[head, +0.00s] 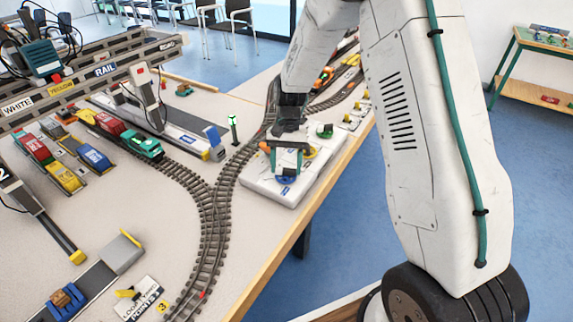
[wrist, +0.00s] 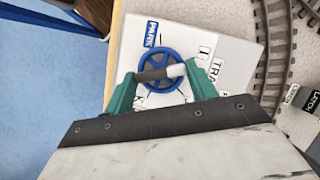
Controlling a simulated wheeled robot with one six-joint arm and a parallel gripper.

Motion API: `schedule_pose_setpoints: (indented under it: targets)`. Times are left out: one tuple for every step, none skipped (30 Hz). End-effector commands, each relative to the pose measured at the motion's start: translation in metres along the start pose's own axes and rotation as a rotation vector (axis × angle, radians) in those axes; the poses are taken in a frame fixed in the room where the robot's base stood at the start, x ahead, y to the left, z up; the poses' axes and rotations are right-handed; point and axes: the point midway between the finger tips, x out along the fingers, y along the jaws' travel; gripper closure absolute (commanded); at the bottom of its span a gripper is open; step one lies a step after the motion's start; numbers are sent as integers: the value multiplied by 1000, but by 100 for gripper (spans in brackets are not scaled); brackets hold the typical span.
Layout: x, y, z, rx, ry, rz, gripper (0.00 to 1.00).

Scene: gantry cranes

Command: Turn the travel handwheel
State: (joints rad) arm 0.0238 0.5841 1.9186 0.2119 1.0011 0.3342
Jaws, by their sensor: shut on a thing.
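The blue spoked handwheel (wrist: 155,56) lies on a white panel (wrist: 237,52) in the wrist view. Lettering on the panel begins "TRA", and a blue label (wrist: 152,30) reads "PARK". My gripper (wrist: 161,73) is over the wheel, its teal fingers on either side of a grey and white grip piece (wrist: 152,75) that lies across the wheel. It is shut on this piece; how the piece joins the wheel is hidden. In the head view my gripper (head: 287,163) reaches down to the white panel (head: 262,188), and the wheel is mostly hidden.
Model tracks (head: 215,205) curve along the panel's left side. A green signal post (head: 233,128) stands beside them. A gantry crane (head: 90,70) spans wagons at left. The table's wooden edge (head: 290,237) runs close on the right.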

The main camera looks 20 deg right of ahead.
Motion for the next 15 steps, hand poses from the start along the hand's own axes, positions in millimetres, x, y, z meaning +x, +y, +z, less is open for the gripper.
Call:
schedule_pose_setpoints:
  targets:
    - [0,0,0,-27,1,11,66]
    - [0,0,0,-42,0,18,66]
    - [0,0,0,-62,0,27,66]
    - [0,0,0,-74,0,32,66]
    - [0,-1,0,-86,-1,37,66]
    - [0,-1,0,-101,-1,42,66]
    - [0,-1,0,-110,-1,46,66]
    - [0,-1,0,-119,-1,50,66]
    - [0,-1,0,-129,-1,55,66]
    - [0,-1,0,-136,0,57,66]
    - [0,-1,0,-142,0,60,66]
    - [0,-1,0,-148,0,62,66]
    - [0,-1,0,-152,0,64,66]
    - [0,-1,0,-155,0,65,66]
    - [0,-1,0,-157,0,66,66]
